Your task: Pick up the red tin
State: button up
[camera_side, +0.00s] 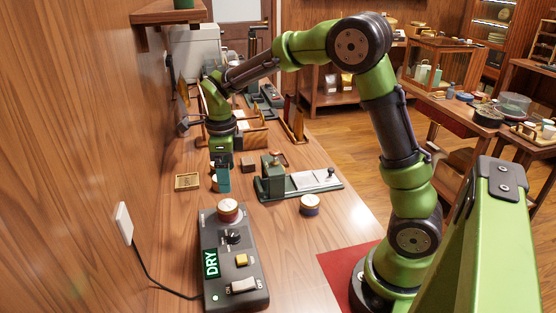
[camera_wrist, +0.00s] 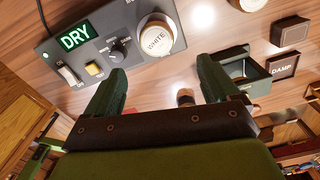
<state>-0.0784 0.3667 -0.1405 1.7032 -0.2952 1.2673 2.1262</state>
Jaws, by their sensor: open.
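A round tin (camera_side: 228,209) with a reddish side and a pale top sits on the far end of the grey control box. It looks like the red tin. In the wrist view a round tin (camera_wrist: 156,38) on the box has a pale lid reading WHITE; its side colour is hard to tell there. My gripper (camera_side: 222,180) points down, above and beyond the box in the side view. In the wrist view my gripper (camera_wrist: 161,68) is open, its two green fingers apart with nothing held between them. The tin lies ahead of the fingertips, apart from them.
The grey control box (camera_side: 236,270) has a lit DRY sign, a knob and switches. A small open frame (camera_side: 187,181) lies left of my gripper.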

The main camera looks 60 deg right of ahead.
send_over(228, 204)
jog(key=f, duration=0.4)
jog(key=shift+s+d+f, duration=0.1)
jog(key=shift+d+f, duration=0.15)
jog(key=shift+f, duration=0.1)
jog(key=shift+a+f, duration=0.15)
jog(key=shift+f, duration=1.3)
jog(key=shift+a+f, duration=0.1)
jog(key=shift+f, duration=1.35)
jog(key=shift+c, duration=0.4)
jog(key=c, duration=1.1)
jog(key=shift+r, duration=0.15)
